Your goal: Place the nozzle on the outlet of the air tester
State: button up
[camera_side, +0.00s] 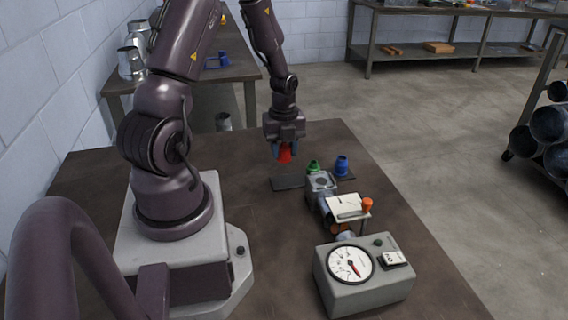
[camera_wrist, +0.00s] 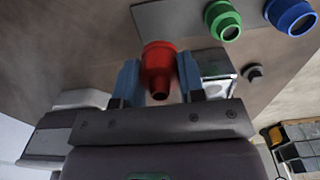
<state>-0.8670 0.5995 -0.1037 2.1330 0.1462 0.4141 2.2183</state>
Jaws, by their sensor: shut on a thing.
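My gripper (camera_side: 285,145) is shut on a red nozzle (camera_side: 285,154) and holds it above the table, near a flat grey plate (camera_side: 287,184). In the wrist view the red nozzle (camera_wrist: 160,62) sits between the blue fingers of my gripper (camera_wrist: 159,78). The air tester (camera_side: 362,278) is a grey box with a round dial at the front right. A grey block with a round top opening (camera_side: 321,181) stands behind it, to the right of my gripper; I cannot tell for sure that this is the outlet. The held nozzle is apart from it.
A green nozzle (camera_side: 313,168) and a blue nozzle (camera_side: 342,165) stand to the right of my gripper. The dark table (camera_side: 420,265) is clear at the right. Benches and a pipe rack are further off.

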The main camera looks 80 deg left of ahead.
notch_tip(320, 180, up, 3)
jog(key=w+d+m, duration=0.1)
jog(key=w+d, duration=0.1)
notch_tip(320, 180, up, 4)
send_over(321, 181)
jog(key=shift+n, duration=0.5)
jog(key=shift+f, duration=4.05)
jog(key=shift+f, duration=0.1)
jog(key=o, duration=1)
